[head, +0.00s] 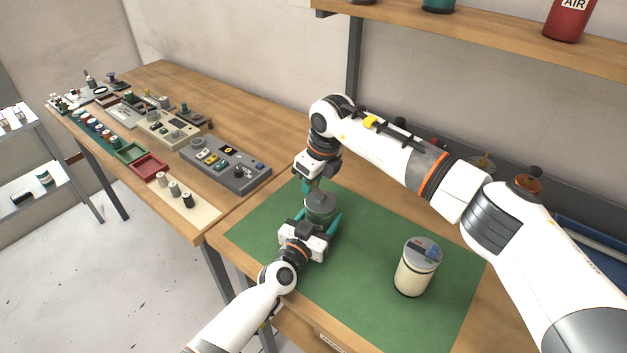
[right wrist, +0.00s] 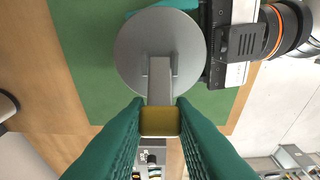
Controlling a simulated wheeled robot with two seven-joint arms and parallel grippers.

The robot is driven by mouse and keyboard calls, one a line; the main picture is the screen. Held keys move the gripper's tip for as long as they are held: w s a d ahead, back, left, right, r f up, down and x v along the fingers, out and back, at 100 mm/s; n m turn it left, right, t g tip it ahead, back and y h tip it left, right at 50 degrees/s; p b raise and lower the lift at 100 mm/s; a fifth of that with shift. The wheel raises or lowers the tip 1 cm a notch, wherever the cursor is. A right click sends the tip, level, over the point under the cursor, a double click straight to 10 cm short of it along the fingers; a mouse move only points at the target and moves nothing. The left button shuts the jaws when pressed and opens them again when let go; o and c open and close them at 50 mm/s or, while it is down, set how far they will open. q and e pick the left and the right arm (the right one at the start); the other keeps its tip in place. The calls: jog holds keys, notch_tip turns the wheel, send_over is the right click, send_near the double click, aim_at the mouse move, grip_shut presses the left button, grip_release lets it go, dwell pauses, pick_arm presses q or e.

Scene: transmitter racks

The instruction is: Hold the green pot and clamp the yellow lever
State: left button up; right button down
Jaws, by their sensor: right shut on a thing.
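The green pot (head: 321,207), dull grey-green with a round grey lid, stands on the green mat (head: 365,235). In the right wrist view its grey lid (right wrist: 130,50) carries a grey bar that ends in the yellow lever tip (right wrist: 160,121). My right gripper (head: 309,187) comes down over the pot. In the right wrist view its green fingers (right wrist: 160,125) are shut on the yellow lever. My left gripper (head: 315,222) reaches in from the front, with its teal fingers on either side of the pot and seemingly against it. The pot's lower front is partly hidden by the left gripper.
A cream canister with a grey lid (head: 417,268) stands on the mat to the right. A grey control box (head: 225,163), trays and small parts fill the left bench. A shelf (head: 480,32) hangs at the back. The mat's middle is clear.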

aim_at(319, 193)
jog(key=shift+a+g+h, duration=0.15)
jog(key=shift+g+h, duration=0.15)
jog(key=shift+f, duration=0.1)
jog(key=c, duration=1.2)
grip_release()
jog(key=shift+c, duration=0.2)
jog(key=shift+w, duration=0.1)
notch_tip(319, 193, up, 12)
jog(key=s+d, duration=0.1)
jog(key=d, duration=0.1)
jog(key=shift+s, duration=0.2)
jog(key=shift+f, duration=0.1)
